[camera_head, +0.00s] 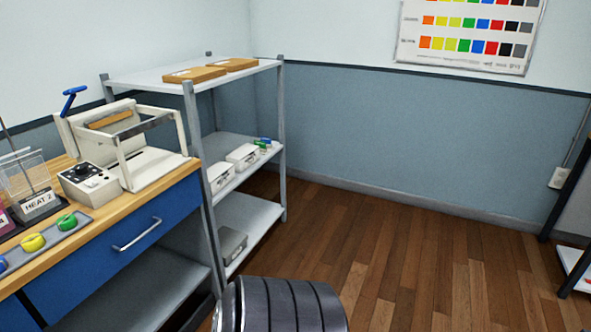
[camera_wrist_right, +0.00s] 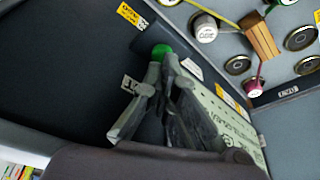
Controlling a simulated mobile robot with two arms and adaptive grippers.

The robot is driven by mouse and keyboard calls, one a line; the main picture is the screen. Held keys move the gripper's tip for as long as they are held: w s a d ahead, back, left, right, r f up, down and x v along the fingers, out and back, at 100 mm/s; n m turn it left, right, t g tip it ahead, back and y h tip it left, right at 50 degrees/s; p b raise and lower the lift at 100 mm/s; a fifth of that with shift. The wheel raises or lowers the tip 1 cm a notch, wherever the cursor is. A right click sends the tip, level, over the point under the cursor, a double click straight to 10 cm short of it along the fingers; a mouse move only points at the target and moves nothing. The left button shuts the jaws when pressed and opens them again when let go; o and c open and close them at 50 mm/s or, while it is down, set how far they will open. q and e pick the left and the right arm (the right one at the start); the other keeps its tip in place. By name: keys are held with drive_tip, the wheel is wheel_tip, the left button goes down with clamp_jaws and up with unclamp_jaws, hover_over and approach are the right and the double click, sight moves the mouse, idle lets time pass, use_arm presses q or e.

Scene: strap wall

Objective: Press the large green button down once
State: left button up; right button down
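In the right wrist view a round green button (camera_wrist_right: 161,51) sits on a dark panel, just past the fingertips. My right gripper (camera_wrist_right: 161,68) points at it with its fingers drawn together and nothing seen between them. The fingertips cover the lower part of the button, and I cannot tell whether they touch it. The head view shows neither the button nor either gripper. My left gripper is in no view.
Beside the button the wall holds a white spool (camera_wrist_right: 205,30), a wooden block (camera_wrist_right: 261,38) and several dark rings. In the head view a wooden-topped bench (camera_head: 120,214) and a metal shelf (camera_head: 262,210) stand left; the wooden floor (camera_head: 420,260) is clear.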

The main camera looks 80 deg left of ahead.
drive_tip(key=shift+f+b, duration=0.35)
drive_tip(key=shift+f, duration=0.15)
idle(0.3)
drive_tip(key=shift+s+f, duration=0.15)
drive_tip(key=shift+f, duration=0.25)
drive_tip(key=shift+s+a+f+b, duration=0.1)
drive_tip(key=shift+s+f+b, duration=0.05)
drive_tip(key=shift+f+b, duration=0.35)
drive_tip(key=shift+s+f+b, duration=0.1)
drive_tip(key=shift+f+b, duration=0.15)
drive_tip(key=shift+b, duration=0.05)
drive_tip(key=shift+r, duration=0.1)
drive_tip(key=r+p, duration=0.2)
drive_tip(key=r, duration=0.1)
drive_tip(key=w+r+p, duration=0.1)
drive_tip(key=r+p, duration=0.1)
drive_tip(key=shift+r, duration=0.25)
drive_tip(key=shift+s+r, duration=0.2)
drive_tip(key=shift+r, duration=0.15)
drive_tip(key=shift+w+f, duration=0.1)
drive_tip(key=shift+w, duration=0.05)
